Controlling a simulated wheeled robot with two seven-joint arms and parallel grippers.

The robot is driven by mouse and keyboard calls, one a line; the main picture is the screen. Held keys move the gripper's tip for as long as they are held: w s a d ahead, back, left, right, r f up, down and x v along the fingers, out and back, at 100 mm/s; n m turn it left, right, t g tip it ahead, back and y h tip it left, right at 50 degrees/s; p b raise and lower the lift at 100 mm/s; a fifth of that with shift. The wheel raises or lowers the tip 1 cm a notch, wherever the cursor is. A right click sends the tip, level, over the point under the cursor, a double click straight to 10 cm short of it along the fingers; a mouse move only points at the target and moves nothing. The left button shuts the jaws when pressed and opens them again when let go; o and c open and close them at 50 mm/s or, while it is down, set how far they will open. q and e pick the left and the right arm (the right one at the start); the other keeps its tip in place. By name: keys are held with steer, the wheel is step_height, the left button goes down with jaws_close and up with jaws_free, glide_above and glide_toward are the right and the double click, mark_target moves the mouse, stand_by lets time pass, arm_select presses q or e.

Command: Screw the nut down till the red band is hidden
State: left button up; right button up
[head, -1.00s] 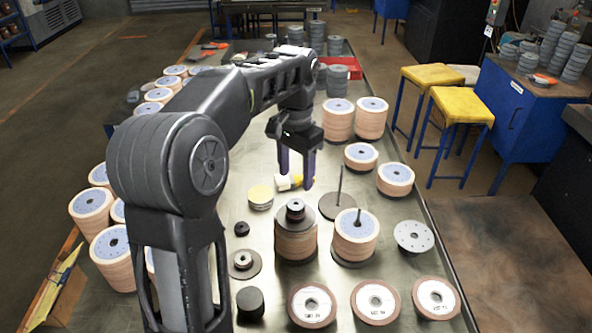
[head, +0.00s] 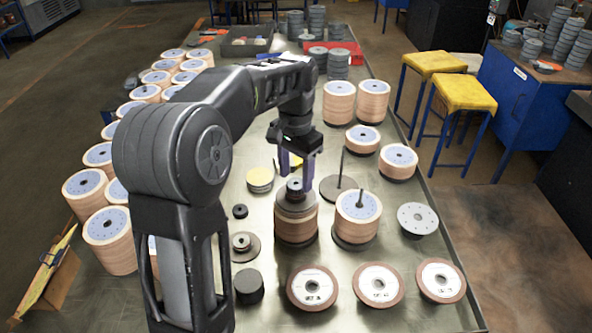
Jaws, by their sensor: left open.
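A dark round nut (head: 294,189) sits on a grey plate on top of a stack of flap discs (head: 296,224) at the middle of the table. My left gripper (head: 297,180) points down over this stack. Its purple fingers are open, one at each side of the nut's top in the picture; I cannot tell whether they touch it. No red band can be made out at this size. My right gripper is not in view.
Printed discs (head: 312,288) lie along the front. More stacks line the left edge of the table (head: 275,315).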

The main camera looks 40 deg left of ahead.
arm_select(q)
steer(key=shift+f+b, duration=0.35)
steer(key=shift+f, duration=0.55)
steer(key=n+p, duration=0.1)
steer(key=n, duration=0.2)
steer(key=shift+r+p, duration=0.2)
steer(key=shift+p, duration=0.1)
steer(key=n+p, duration=0.2)
steer(key=n, duration=0.3)
steer(key=shift+n, duration=0.4)
steer(key=n+p, duration=0.2)
steer(key=n, duration=0.3)
steer(key=shift+f+n, duration=0.15)
steer(key=shift+n, duration=0.45)
